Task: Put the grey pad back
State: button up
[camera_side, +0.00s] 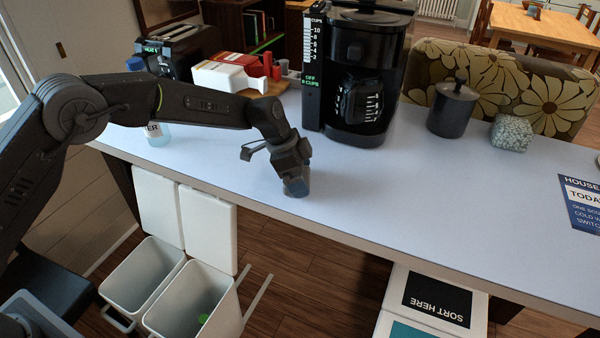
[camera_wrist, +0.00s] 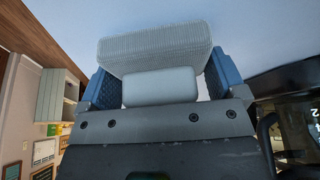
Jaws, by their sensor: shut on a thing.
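My gripper (camera_side: 296,186) is low over the front part of the pale counter, left of the coffee maker. In the wrist view, its blue fingers (camera_wrist: 162,82) are shut on the grey pad (camera_wrist: 155,46). The pad has a wide, ribbed light-grey part beyond the fingertips. A smooth grey block (camera_wrist: 160,88) between the fingers seems to be part of it. In the side view the pad is mostly hidden by the gripper, and I cannot tell whether it touches the counter.
A black coffee maker (camera_side: 365,70) stands behind right of my gripper. A dark canister (camera_side: 452,108) and a speckled grey block (camera_side: 511,133) are farther right. Open white bins (camera_side: 145,275) sit below the front edge. The counter's middle (camera_side: 400,195) is clear.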

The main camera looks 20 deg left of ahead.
jog(key=o, duration=0.6)
jog(key=v, duration=1.2)
jog(key=shift+r, duration=0.1)
